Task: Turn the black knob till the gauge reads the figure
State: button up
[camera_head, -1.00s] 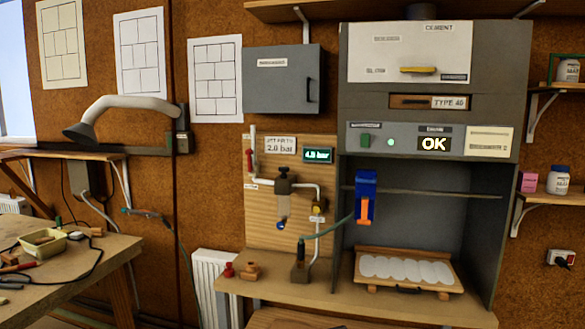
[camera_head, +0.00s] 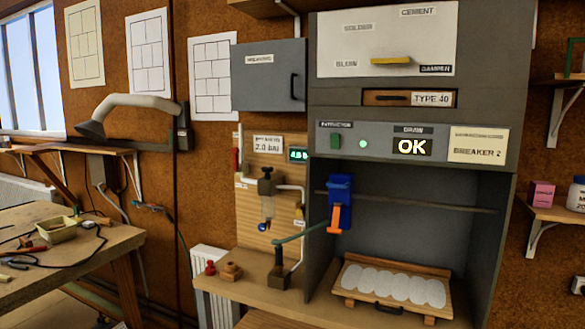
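The black knob (camera_head: 266,186) tops a regulator with a clear bowl (camera_head: 266,210), mounted on a wooden backboard (camera_head: 250,228). The gauge (camera_head: 298,155) is a small green-lit display to the upper right of the knob. It seems to read 4.8, with its right end cut off by the hood's side. A white placard (camera_head: 267,146) above the knob shows 2.0 bar. My gripper is not in view, and nothing touches the knob.
A grey hood (camera_head: 500,220) stands close right of the backboard. A grey cabinet (camera_head: 268,85) is above. A bench (camera_head: 75,255) stands left.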

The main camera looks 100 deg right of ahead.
aim_at(268, 169)
jog(key=u, duration=0.3)
jog(key=k, duration=0.5)
jog(key=z, duration=1.8)
jog(key=i, duration=0.95)
jog(key=z, duration=0.1)
jog(key=k, duration=0.35)
jog(key=z, duration=0.05)
